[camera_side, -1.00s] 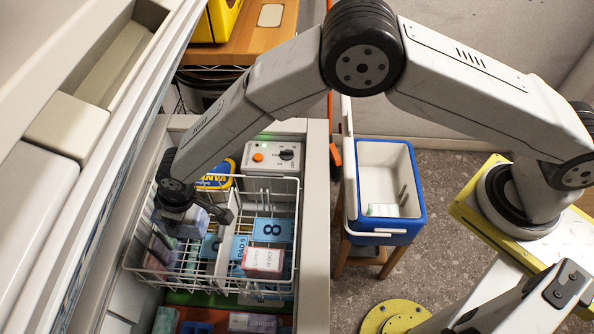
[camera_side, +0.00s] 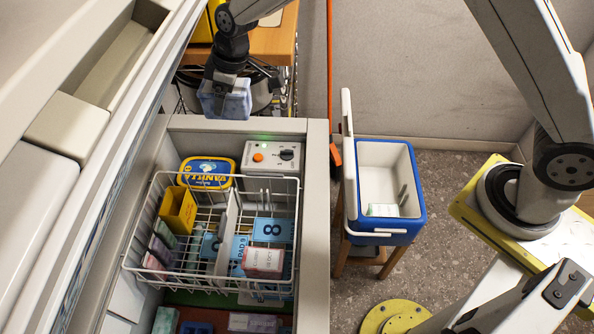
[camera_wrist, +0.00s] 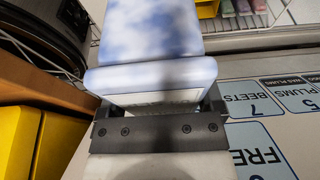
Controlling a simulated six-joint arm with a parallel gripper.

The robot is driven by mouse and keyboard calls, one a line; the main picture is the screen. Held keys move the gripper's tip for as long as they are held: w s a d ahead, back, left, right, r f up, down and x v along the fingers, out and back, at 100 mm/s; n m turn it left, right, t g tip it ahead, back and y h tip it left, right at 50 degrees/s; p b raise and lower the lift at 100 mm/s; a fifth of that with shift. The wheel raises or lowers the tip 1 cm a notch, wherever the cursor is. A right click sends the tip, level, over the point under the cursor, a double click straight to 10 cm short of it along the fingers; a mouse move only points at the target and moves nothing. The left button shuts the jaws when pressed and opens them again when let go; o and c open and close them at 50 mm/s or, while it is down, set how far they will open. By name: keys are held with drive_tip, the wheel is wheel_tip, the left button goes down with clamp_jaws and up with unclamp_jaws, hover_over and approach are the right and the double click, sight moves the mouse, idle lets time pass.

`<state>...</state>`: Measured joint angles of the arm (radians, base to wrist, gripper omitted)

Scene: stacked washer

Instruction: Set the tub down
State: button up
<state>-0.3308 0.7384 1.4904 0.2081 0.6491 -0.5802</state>
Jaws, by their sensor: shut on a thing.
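My gripper (camera_side: 226,82) is shut on a pale blue and white tub (camera_side: 225,101). It holds the tub upright in the side view, at the back edge of the open freezer; I cannot tell how high it is. In the wrist view the mottled tub (camera_wrist: 150,78) fills the middle between the fingers of my gripper (camera_wrist: 160,115), and its wider rim shows. What is under the tub is hidden.
A wooden table (camera_side: 268,45) with a wire rack stands behind. A blue cooler (camera_side: 422,215) stands open at right.

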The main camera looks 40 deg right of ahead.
drive_tip(key=w+d+r+n, duration=0.2)
drive_tip(key=w+d+r, duration=0.2)
drive_tip(key=d+r, duration=1)
drive_tip(key=w+d+f, duration=0.1)
drive_tip(key=d+f, duration=0.1)
drive_tip(key=d, duration=0.8)
drive_tip(key=s+d+f+m, duration=0.1)
drive_tip(key=s+d+f, duration=0.3)
drive_tip(key=d+f, duration=1)
drive_tip(key=s+d+f+m, duration=0.2)
drive_tip(key=s+d+f, duration=0.2)
drive_tip(key=d+f, duration=1.05)
drive_tip(key=s+a+f, duration=0.3)
drive_tip(key=s+f, duration=0.5)
drive_tip(key=f, duration=0.2)
drive_tip(key=s+a+f+n, duration=0.1)
drive_tip(key=s+a+f, duration=0.2)
drive_tip(key=s+f, duration=0.4)
drive_tip(key=shift+s+f, duration=0.35)
drive_tip(key=shift+f, duration=1.15)
drive_tip(key=shift+f, duration=0.1)
